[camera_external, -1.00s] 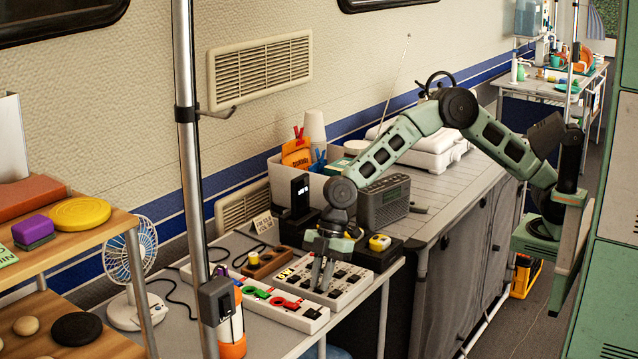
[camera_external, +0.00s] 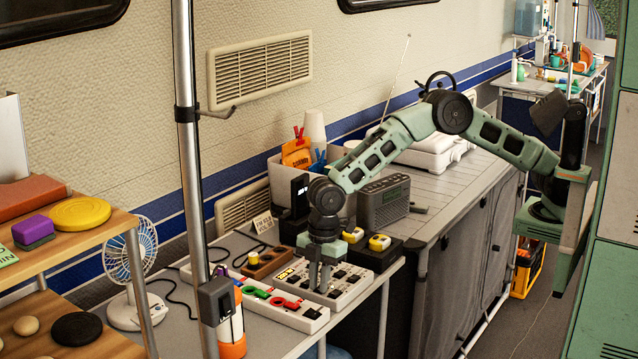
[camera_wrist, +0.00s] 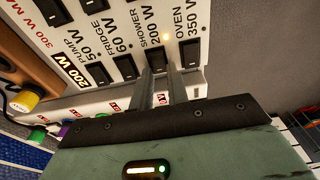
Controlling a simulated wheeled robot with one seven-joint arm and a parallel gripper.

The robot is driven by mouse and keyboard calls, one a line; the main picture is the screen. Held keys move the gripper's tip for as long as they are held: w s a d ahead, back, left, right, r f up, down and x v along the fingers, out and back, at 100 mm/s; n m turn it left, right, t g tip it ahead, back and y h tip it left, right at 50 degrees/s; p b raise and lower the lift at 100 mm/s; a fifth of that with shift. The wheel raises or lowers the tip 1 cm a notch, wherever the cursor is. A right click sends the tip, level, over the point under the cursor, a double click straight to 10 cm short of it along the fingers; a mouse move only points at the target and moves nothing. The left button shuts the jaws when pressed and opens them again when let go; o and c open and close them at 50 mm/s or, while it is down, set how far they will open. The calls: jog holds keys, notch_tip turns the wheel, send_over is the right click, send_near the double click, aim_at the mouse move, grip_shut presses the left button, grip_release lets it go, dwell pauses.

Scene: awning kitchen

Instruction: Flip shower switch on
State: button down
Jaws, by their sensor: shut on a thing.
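The white switch panel (camera_external: 345,288) lies on the grey table, with several black rocker switches and printed labels. In the wrist view, the SHOWER switch (camera_wrist: 158,68) sits between the FRIDGE and OVEN switches. My gripper (camera_wrist: 161,78) points down at the panel, its two fingers close together at the shower switch and shut on it. The fingers partly hide the switch, so I cannot tell its position. A small light (camera_wrist: 166,37) glows near the SHOWER label. In the external view, my gripper (camera_external: 320,280) stands upright over the panel.
A white power strip (camera_external: 285,308) with red and green plugs lies in front of the panel. A brown block with a yellow knob (camera_external: 254,258) is to the left. A black box with a yellow button (camera_external: 379,243) and a grey radio (camera_external: 384,203) stand behind. A metal pole (camera_external: 190,130) rises at the left.

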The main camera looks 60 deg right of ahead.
jog(key=c, duration=1.6)
grip_release()
jog(key=shift+c, duration=0.2)
notch_tip(320, 180, up, 17)
jog(key=d, duration=0.2)
jog(key=shift+d+r+b, duration=0.15)
jog(key=shift+b, duration=0.2)
jog(key=s+d+f+m+h+p, duration=0.1)
jog(key=s+d+m, duration=0.9)
jog(key=s+d, duration=1.5)
jog(key=d+f+p, duration=0.1)
jog(key=d+p, duration=0.1)
jog(key=d, duration=0.1)
jog(key=shift+s+d, duration=0.15)
jog(key=shift+s, duration=0.25)
